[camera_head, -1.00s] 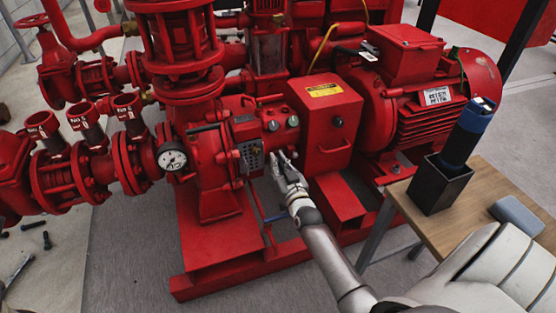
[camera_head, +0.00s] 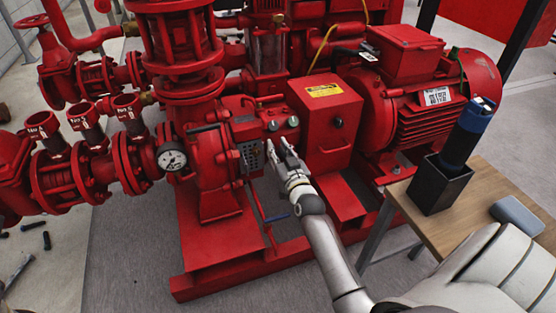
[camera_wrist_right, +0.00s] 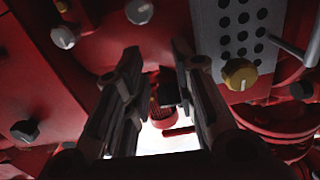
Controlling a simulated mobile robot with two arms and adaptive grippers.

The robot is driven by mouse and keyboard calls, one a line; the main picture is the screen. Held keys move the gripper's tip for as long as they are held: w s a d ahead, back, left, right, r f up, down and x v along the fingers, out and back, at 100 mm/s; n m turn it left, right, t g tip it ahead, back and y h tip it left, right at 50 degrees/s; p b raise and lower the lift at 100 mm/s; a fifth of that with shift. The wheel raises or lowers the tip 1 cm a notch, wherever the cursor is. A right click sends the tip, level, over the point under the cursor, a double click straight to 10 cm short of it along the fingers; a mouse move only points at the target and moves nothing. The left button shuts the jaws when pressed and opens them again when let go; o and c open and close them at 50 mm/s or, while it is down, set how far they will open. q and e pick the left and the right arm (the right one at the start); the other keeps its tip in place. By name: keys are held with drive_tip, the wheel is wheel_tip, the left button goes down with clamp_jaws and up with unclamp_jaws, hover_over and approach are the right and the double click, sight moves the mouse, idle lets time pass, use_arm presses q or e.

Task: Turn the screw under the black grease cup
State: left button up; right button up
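My right gripper (camera_head: 277,143) is open in front of the red pump's bearing housing, below two round grey caps (camera_head: 272,125) (camera_head: 293,121). In the right wrist view its two dark fingers (camera_wrist_right: 158,65) stand apart, with no object clearly held between them. Beyond the gap is a small red and black part (camera_wrist_right: 160,108), too dark to name. The right wrist view also shows a grey cap (camera_wrist_right: 139,11), a dark knob (camera_wrist_right: 25,131) and a yellow knob (camera_wrist_right: 239,74). I cannot tell which is the black grease cup or its screw. My left gripper is not in view.
A perforated metal plate (camera_head: 251,157) is just left of the gripper. A red coupling guard (camera_head: 325,120) is close on the right. A pressure gauge (camera_head: 172,159) is further left. A wooden table (camera_head: 440,225) with a black holder (camera_head: 438,188) stands at the right.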

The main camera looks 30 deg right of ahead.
wheel_tip(320, 180, up, 5)
drive_tip(key=shift+f, duration=0.1)
idle(0.7)
